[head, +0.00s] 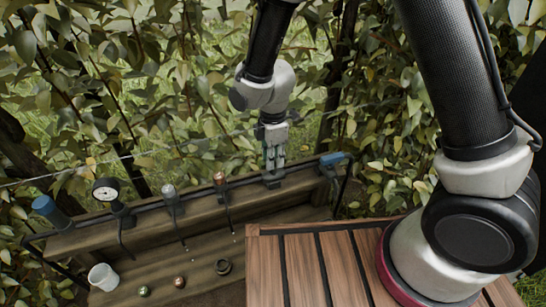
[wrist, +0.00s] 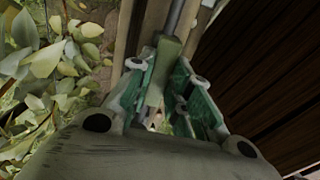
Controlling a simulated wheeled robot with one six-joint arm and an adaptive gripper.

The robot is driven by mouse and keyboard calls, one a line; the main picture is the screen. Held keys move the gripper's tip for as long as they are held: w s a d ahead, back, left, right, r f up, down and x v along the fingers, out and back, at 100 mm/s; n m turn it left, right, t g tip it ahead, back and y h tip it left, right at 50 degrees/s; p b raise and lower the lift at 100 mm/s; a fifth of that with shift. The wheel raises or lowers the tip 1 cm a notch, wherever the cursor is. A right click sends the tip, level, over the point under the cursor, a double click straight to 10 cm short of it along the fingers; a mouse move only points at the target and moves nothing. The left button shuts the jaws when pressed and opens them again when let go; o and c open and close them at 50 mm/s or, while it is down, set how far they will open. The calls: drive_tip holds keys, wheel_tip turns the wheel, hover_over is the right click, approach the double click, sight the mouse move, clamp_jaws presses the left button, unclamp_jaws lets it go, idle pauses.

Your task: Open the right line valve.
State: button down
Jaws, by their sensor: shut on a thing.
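My gripper (head: 273,160) points down at the black pipe line on the wooden beam, near its right end. In the wrist view my gripper (wrist: 168,74) has its green-padded fingers on either side of a grey-green handle (wrist: 170,48), shut on it. The handle looks like the right line valve's; it lies roughly along the grey pipe (wrist: 176,14) in that view. In the head view the valve body is mostly hidden behind the fingers, with a grey base (head: 272,182) showing below them.
A blue end piece (head: 333,158) sits just right of my gripper. Left along the line stand a copper-topped fitting (head: 220,180), a grey fitting (head: 170,191), a gauge (head: 106,190) and a blue cylinder (head: 46,208). A white bucket (head: 103,277) stands below. Leaves crowd behind.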

drive_tip(key=c, duration=1.3)
unclamp_jaws()
wheel_tip(320, 180, up, 12)
